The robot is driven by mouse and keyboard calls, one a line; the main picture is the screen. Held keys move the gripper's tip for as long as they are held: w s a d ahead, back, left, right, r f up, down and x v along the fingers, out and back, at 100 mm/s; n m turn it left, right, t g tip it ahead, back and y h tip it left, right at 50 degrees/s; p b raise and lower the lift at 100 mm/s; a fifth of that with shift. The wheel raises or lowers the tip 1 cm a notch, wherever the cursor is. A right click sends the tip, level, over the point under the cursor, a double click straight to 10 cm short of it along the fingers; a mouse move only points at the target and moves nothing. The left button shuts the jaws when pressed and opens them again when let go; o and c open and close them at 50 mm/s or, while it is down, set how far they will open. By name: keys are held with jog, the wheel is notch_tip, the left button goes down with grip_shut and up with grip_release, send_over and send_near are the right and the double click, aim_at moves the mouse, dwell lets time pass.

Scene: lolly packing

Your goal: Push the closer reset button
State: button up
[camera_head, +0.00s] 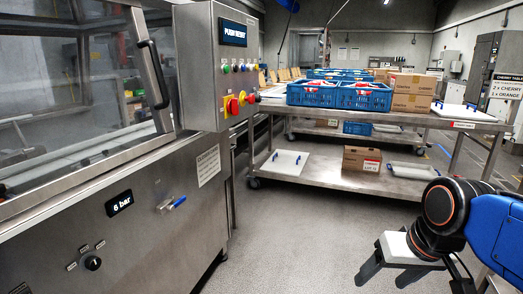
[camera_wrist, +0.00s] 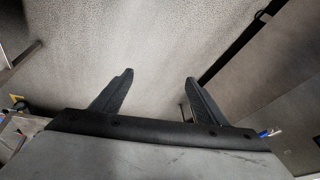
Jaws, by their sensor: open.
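A grey control box (camera_head: 200,85) stands on the machine at the left in the head view. Its small display (camera_head: 233,32) reads "PUSH RESET". Below it is a row of small coloured buttons (camera_head: 238,68), with a green one at its left end. Lower down are red knobs on yellow (camera_head: 233,106). The labels are too small to read, so I cannot tell which button is the reset. My gripper (camera_wrist: 158,78) is open and empty in the wrist view, over grey floor. In the head view my gripper (camera_head: 388,276) is low at the right, well apart from the box.
The steel machine (camera_head: 130,240) with a glass guard and door handle (camera_head: 153,75) fills the left. A steel table (camera_head: 420,118) with blue crates (camera_head: 312,96) and cartons (camera_head: 411,103) stands behind. Grey floor (camera_head: 290,240) between machine and my arm is clear.

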jog(key=shift+t+h, duration=0.4)
jog(key=shift+h, duration=0.3)
jog(key=s+d+f, duration=0.1)
jog(key=s+f, duration=0.1)
jog(key=s+d+f, duration=0.1)
jog(key=d, duration=0.1)
jog(key=shift+s+f, duration=0.35)
